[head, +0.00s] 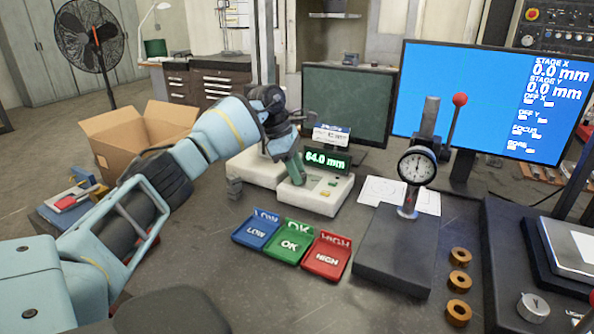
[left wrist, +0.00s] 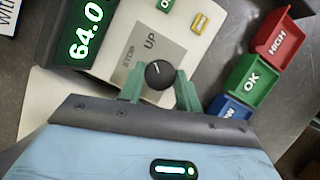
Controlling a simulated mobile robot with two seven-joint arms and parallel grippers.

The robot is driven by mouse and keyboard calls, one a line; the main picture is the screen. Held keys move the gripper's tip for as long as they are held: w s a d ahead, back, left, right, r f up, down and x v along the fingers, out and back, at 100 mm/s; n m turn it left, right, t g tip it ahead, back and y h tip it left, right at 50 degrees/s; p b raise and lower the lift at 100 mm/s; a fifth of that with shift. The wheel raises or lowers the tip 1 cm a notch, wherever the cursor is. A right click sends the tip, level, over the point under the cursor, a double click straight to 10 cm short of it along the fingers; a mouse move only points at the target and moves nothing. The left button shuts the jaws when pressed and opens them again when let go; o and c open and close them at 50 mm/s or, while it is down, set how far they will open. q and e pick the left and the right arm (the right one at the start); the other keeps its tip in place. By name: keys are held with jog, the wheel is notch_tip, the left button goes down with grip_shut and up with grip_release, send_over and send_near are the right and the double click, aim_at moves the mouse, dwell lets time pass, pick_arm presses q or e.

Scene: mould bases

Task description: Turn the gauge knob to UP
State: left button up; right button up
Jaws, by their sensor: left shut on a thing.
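The gauge box (head: 325,200) is white with a green-lit display (head: 327,161) reading 64.0 mm. Its knob (left wrist: 159,74) is round and black with a short white mark, on a grey plate (left wrist: 152,50) lettered STOP and UP. I cannot tell for sure which label the mark points at. My left gripper (head: 297,172) reaches down to the box from above; in the left wrist view its green fingers (left wrist: 159,88) stand on either side of the knob, shut on it. In the head view the gripper hides the knob. My right gripper is not in view.
Blue LOW (head: 257,231), green OK (head: 289,245) and red HIGH (head: 325,258) trays stand in front of the box. A dial gauge stand (head: 396,253) and several brass rings (head: 459,281) are to the right. A cardboard box (head: 135,137) is behind my left arm.

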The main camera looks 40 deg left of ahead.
pick_arm(q)
jog(key=o, duration=1)
jog(key=shift+r, duration=0.1)
jog(key=v, duration=0.8)
